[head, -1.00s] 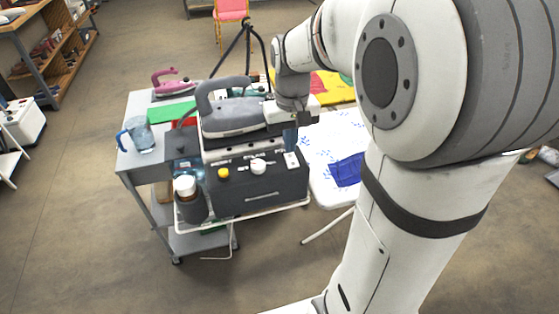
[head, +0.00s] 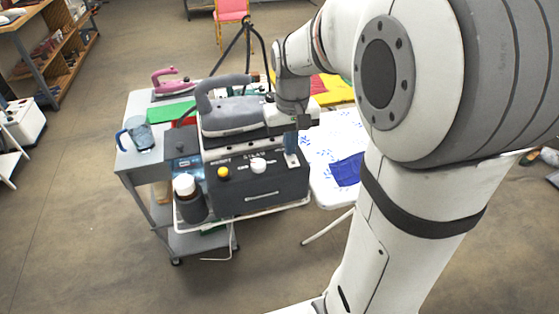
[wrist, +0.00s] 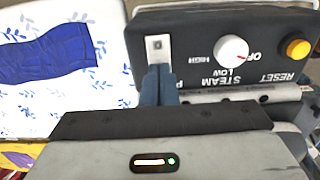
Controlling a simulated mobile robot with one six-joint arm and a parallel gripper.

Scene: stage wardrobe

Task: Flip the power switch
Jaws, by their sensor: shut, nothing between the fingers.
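The power switch (wrist: 157,45) is a small grey rocker on a white plate near one end of the dark steam station's (head: 258,192) control panel. My gripper (wrist: 158,88) is shut and empty. In the wrist view its blue-grey fingertips are right beside the switch plate and cover its near edge. I cannot tell whether the fingertips touch the switch or which way the rocker is set.
A white steam dial (wrist: 231,54) and a yellow reset button (wrist: 298,48) share the panel. A grey iron (head: 232,112) rests on the station just left of my gripper. A dark bottle with a white cap (head: 189,198) stands at the left. An ironing board (head: 325,150) lies right.

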